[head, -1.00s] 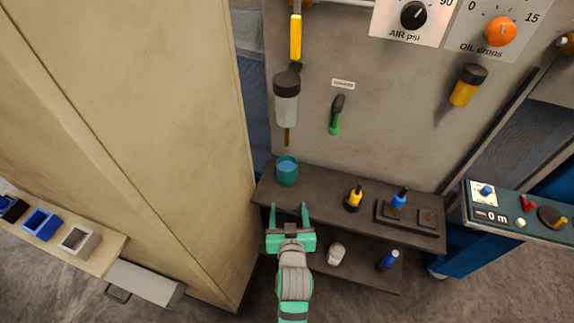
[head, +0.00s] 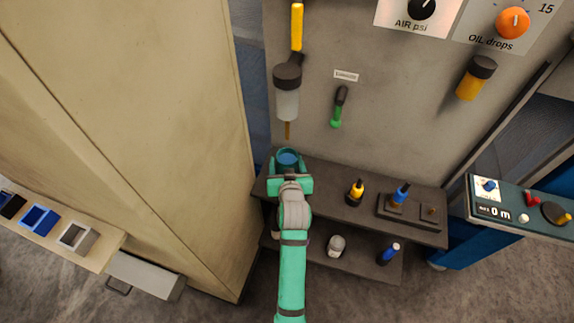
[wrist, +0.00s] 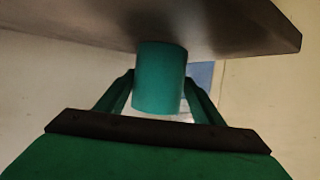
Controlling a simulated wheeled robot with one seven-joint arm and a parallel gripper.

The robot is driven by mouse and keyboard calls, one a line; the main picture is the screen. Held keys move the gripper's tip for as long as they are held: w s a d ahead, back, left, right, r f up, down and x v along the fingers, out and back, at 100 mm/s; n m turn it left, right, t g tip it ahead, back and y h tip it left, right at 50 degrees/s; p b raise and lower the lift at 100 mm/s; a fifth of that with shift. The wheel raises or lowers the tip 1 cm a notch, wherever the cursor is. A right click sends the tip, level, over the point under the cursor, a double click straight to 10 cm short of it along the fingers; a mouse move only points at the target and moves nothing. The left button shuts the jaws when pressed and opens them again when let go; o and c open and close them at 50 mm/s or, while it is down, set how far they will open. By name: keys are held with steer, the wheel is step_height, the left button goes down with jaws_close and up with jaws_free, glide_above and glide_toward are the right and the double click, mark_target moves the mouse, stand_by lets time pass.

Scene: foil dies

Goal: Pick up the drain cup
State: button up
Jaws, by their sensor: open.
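The drain cup (head: 288,154) is a teal, open-topped cup at the left end of the dark upper shelf (head: 330,190). My green gripper (head: 287,160) is open, with one finger on each side of the cup in the head view. The wrist view also shows the cup (wrist: 158,80) between the two spread fingers (wrist: 158,90), against the shelf, which appears at the top of that picture. I cannot tell whether either finger touches the cup. My wrist hides the cup's lower part in the head view.
A clear bowl with a black top (head: 287,95) and a thin brown spout hangs above the cup. A tall beige cabinet (head: 150,120) stands close on the left. A yellow-and-black bottle (head: 355,193) stands to the right on the shelf. A white item (head: 336,245) is on the lower shelf.

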mark_target(286, 157)
steer(key=shift+x, duration=2.2)
steer(key=shift+d, duration=0.15)
steer(key=c, duration=0.9)
steer(key=shift+w+r, duration=0.1)
